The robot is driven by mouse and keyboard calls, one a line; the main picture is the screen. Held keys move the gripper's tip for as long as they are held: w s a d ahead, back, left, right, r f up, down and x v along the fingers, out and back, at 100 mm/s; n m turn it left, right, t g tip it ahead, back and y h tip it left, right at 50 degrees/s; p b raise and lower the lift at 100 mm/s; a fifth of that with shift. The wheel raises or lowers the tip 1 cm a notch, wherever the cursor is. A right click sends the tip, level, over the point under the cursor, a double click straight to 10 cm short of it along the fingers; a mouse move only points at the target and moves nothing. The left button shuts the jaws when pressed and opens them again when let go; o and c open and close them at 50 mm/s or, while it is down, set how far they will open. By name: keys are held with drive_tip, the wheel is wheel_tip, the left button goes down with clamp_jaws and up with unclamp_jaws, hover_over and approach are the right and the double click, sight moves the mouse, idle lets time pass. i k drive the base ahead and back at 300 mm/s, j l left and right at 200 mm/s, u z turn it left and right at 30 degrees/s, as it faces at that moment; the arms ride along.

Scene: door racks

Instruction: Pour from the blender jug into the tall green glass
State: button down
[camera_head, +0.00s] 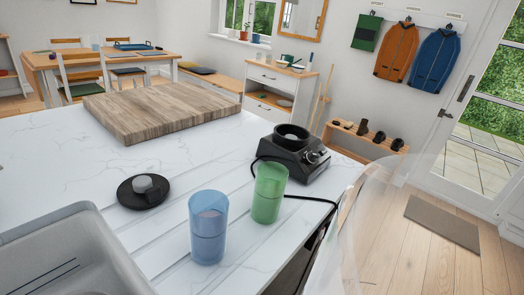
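The tall green glass (269,195) stands upright on the white marble worktop, near its right edge. A large clear, curved thing (372,225), which looks like the blender jug, fills the right foreground close to the camera. It is see-through and cut off by the bottom of the frame, so its contents and tilt cannot be made out. It is to the right of the green glass, with a gap between them in the picture. My gripper is not in view, so its hold on the jug does not show.
A blue glass (208,228) stands just left of the green one. The black blender base (295,153) with its cable is behind. A black lid (143,191) lies left, near the sink (70,255). A wooden board (160,105) lies further back. Wooden floor is open at right.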

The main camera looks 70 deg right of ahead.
sight(268, 194)
drive_tip(key=i+l, duration=0.25)
drive_tip(key=l, duration=0.15)
drive_tip(key=i+l, duration=0.2)
drive_tip(key=l, duration=0.2)
drive_tip(key=i+l, duration=0.25)
drive_tip(key=l, duration=0.15)
drive_tip(key=i+l, duration=0.2)
drive_tip(key=l, duration=0.25)
